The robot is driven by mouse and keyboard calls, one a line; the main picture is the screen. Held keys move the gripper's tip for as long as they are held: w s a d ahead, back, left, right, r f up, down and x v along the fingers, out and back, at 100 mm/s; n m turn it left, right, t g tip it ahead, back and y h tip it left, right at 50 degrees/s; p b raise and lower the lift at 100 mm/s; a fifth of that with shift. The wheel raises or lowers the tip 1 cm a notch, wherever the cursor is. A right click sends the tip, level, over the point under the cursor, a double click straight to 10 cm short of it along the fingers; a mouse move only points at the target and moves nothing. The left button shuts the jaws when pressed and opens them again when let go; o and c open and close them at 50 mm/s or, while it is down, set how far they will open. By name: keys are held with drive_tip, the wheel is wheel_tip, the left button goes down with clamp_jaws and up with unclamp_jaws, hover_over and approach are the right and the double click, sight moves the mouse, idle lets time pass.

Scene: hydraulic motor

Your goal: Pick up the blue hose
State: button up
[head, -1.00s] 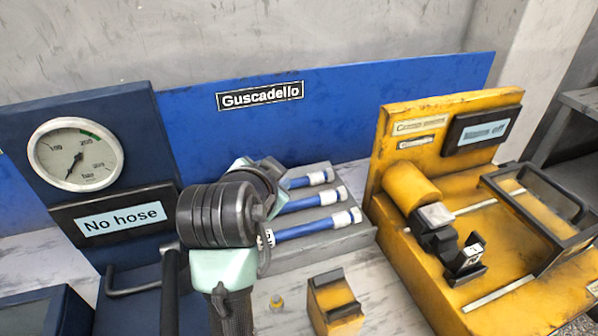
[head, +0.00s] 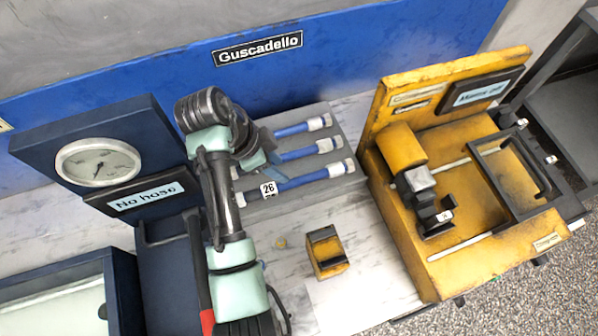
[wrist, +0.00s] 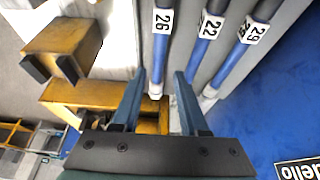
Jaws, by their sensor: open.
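Three blue hoses with white ends lie side by side on a grey rack (head: 338,125) in the head view. The nearest hose (head: 305,184) has a tag reading 26; it also shows in the wrist view (wrist: 160,55). The middle hose (head: 298,155) is tagged 22 and the far hose (head: 292,130) 29 in the wrist view. My gripper (wrist: 158,75) is open and empty, with hose 26 lined up between its fingers in the wrist view. I cannot tell how far above it they are. In the head view my gripper (head: 272,165) is over the rack's left part, hiding some hose ends.
A yellow machine (head: 440,265) stands on the right, and a small yellow block (head: 326,252) sits in front of the rack. A dark blue gauge panel (head: 150,135) reading "No hose" is on the left. Table around the block is mostly clear.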

sight(298, 179)
drive_tip(key=x, duration=0.4)
drive_tip(key=shift+f, duration=0.1)
drive_tip(key=x, duration=0.2)
drive_tip(key=p+x, duration=0.1)
drive_tip(key=x, duration=0.2)
drive_tip(key=shift+d, duration=0.3)
clamp_jaws()
idle(1.0)
